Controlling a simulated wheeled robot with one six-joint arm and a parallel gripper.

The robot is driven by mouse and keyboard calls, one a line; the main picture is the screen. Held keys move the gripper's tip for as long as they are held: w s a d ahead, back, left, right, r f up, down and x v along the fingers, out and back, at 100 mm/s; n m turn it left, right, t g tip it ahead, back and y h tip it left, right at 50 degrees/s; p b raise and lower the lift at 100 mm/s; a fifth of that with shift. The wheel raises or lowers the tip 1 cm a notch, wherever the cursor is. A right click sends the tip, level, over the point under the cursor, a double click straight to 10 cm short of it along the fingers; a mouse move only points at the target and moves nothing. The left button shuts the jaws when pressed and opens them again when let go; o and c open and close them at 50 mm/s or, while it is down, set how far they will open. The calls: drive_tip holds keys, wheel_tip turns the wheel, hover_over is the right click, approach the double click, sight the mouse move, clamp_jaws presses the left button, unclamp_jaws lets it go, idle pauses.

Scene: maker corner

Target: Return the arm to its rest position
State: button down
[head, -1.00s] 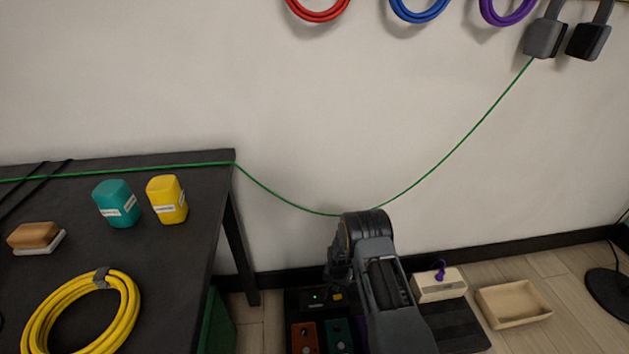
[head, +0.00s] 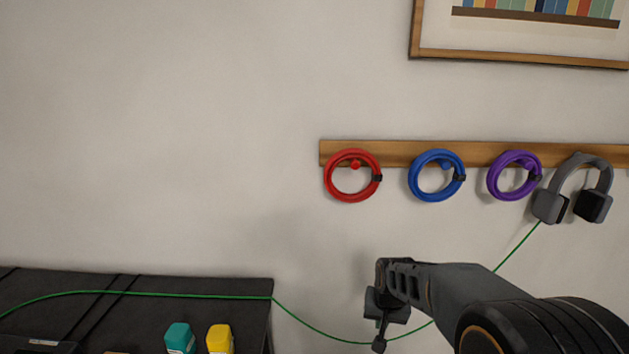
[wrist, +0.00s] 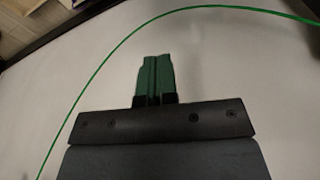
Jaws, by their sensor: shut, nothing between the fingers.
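My gripper (wrist: 155,78) shows in the wrist view with its two green fingers pressed together, and nothing is between them. Behind it is the pale wall, with a green cable (wrist: 100,68) curving past. In the head view my arm (head: 450,290) is raised at the lower right, in front of the wall and below the row of hanging coils. The fingers cannot be made out in the head view.
A dark table (head: 235,286) stands at lower left with a teal container (head: 179,338) and a yellow container (head: 220,340). The green cable (head: 315,328) sags from the table toward headphones (head: 550,206) on a wooden rail (head: 395,153). Red (head: 329,183), blue (head: 414,183) and purple (head: 492,180) coils hang there.

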drive_tip(key=s+r+n+p, duration=0.1)
drive_tip(key=s+r+p, duration=0.4)
drive_tip(key=r, duration=0.6)
drive_tip(key=s+r+n+t+p, duration=0.1)
drive_tip(key=s+r+p, duration=0.5)
drive_tip(key=s+r, duration=0.4)
drive_tip(key=shift+d+r, duration=0.15)
drive_tip(key=shift+r, duration=0.4)
drive_tip(key=shift+s, duration=0.1)
